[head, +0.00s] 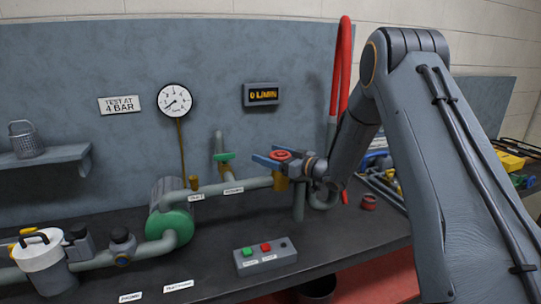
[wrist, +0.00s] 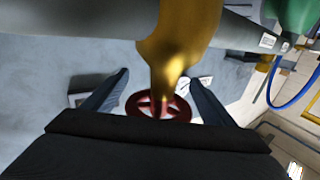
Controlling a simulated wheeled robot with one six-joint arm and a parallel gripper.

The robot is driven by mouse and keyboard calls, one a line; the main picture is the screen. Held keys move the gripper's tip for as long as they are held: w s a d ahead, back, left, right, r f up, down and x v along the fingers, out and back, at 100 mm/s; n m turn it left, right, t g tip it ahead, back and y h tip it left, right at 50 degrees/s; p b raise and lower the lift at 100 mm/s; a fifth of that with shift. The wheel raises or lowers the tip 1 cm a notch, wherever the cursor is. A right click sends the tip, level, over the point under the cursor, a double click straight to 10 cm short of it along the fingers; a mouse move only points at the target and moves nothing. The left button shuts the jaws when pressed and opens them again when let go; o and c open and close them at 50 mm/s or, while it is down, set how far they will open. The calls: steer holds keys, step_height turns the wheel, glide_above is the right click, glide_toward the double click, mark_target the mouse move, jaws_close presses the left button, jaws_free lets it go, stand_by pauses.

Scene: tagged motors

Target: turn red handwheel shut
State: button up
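The red handwheel (head: 281,155) sits on a brass valve (head: 281,183) at the right end of the grey pipe run. It also shows in the wrist view (wrist: 133,106) below the blurred brass body (wrist: 178,50). My gripper (head: 264,154) reaches in from the right at the wheel's height. Its two blue-grey fingers are spread, one on each side of the wheel, as the wrist view shows too (wrist: 158,79). The right finger looks very close to the rim; I cannot tell if it touches. A gap shows at the left finger. My gripper hides part of the valve.
A green handwheel (head: 223,157) is on a branch pipe to the left. A pump with a green face (head: 171,230), a gauge (head: 174,101) and a display reading 0 L/MIN (head: 263,95) are nearby. A button box (head: 265,257) stands on the dark bench in front. A red-and-grey pipe rises behind my arm.

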steer(key=c, duration=1)
steer(key=shift+m+t+h, duration=0.3)
steer(key=shift+t, duration=0.1)
steer(key=shift+w+d+m+t+h+b, duration=0.25)
steer(key=shift+d+m+t+h+b, duration=0.55)
steer(key=shift+m+h, duration=1.55)
steer(key=shift+w+d+m+t+h+b, duration=0.2)
steer(key=shift+d+m+t+h+b, duration=0.6)
steer(key=shift+h, duration=2.3)
steer(key=shift+w+d+m+t+h+b, duration=0.3)
steer(key=shift+m+t+h+b, duration=0.9)
steer(key=shift+m+h, duration=1.45)
steer(key=shift+d+g+h+b, duration=0.1)
steer(key=shift+g+h+b, duration=0.2)
steer(key=o, duration=1.1)
steer(key=shift+c, duration=0.2)
